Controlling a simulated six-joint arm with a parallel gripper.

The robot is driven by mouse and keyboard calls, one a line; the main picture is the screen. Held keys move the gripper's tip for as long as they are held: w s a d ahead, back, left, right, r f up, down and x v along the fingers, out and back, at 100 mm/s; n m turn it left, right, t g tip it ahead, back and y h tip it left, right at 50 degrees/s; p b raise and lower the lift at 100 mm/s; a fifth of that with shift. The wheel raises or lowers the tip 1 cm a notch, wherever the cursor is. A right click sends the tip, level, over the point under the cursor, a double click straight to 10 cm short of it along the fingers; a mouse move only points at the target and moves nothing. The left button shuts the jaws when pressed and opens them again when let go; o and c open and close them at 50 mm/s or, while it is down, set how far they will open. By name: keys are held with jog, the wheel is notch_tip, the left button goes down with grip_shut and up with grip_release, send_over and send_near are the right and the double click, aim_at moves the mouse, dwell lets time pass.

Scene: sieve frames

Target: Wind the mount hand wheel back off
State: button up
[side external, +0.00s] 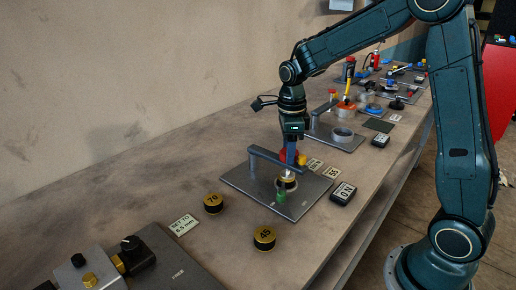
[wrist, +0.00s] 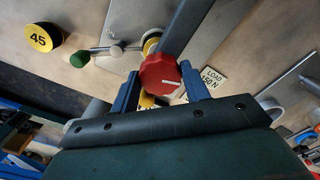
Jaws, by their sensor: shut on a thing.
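The red hand wheel (wrist: 160,74) with a white index line is between my blue fingers in the wrist view. My gripper (wrist: 161,84) is shut on it, one finger on each side. In the side view my gripper (side external: 289,160) points down at the mount, and a bit of the red wheel (side external: 283,154) shows beside the fingers. The mount has a grey arm (side external: 263,156) above a metal plate (side external: 241,181). Below the wheel is a round brass-coloured part (side external: 286,184). The wheel's thread is hidden.
A green knob (side external: 281,197) on a rod sits low at the plate's front. Black-and-yellow discs marked 70 (side external: 213,203) and 45 (side external: 265,238) lie nearby. A "LOAD 150 N" card (wrist: 214,77) and a small display (side external: 343,193) lie to the right. More fixtures stand further back.

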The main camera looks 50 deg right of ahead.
jog(key=shift+n, duration=1.8)
jog(key=o, duration=1)
jog(key=shift+r, duration=0.1)
notch_tip(320, 180, up, 14)
jog(key=shift+f, duration=0.2)
